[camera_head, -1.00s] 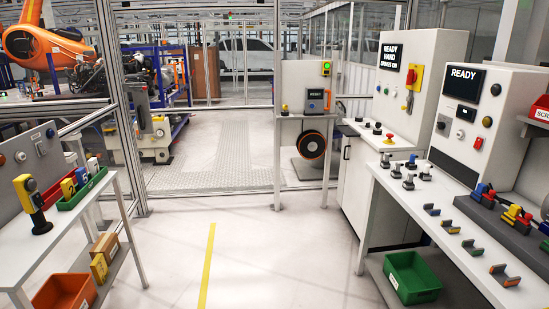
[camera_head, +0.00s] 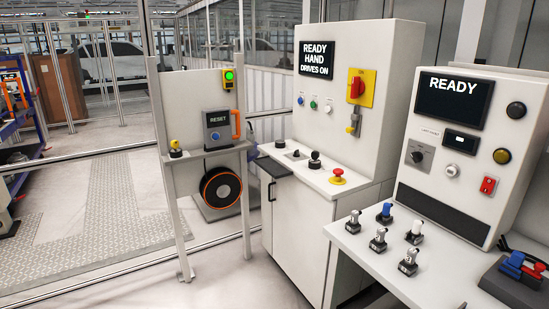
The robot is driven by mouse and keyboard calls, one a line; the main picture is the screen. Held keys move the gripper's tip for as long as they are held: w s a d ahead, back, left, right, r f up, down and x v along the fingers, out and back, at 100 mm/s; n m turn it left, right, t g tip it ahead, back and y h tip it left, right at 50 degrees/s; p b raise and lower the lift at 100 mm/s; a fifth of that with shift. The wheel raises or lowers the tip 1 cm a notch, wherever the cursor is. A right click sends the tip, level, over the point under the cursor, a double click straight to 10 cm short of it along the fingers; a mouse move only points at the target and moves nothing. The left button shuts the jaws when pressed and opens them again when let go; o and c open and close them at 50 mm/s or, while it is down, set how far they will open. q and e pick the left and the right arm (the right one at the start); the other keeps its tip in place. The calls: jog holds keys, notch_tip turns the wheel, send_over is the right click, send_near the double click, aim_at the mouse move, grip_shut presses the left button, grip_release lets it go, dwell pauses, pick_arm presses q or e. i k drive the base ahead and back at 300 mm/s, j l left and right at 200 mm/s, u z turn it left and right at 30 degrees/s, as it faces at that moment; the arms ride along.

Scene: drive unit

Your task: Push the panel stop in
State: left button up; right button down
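The panel stop, a red mushroom button on a yellow collar (camera_head: 338,176), sits near the right front of the sloped desk of the white control cabinet (camera_head: 375,120). I cannot tell from here whether its head is up or pressed. The cabinet's screen (camera_head: 316,58) reads "READY HAND DRIVES ON". Black knobs (camera_head: 315,160) and other small controls stand to the left of the stop. Neither of my grippers shows in the head view.
A red and yellow rotary switch (camera_head: 356,87) is on the cabinet face. To the right, a bench (camera_head: 345,248) holds several small keyed parts and a second panel (camera_head: 455,100) reading "READY". A gate post with a RESET box (camera_head: 219,130) stands left. Floor before the cabinet is clear.

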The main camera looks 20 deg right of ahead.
aim_at(338, 172)
jog(key=i+j+z, duration=0.1)
jog(key=i+z, duration=0.2)
jog(key=i, duration=1.8)
jog(key=i+z, duration=0.1)
jog(key=z, duration=0.85)
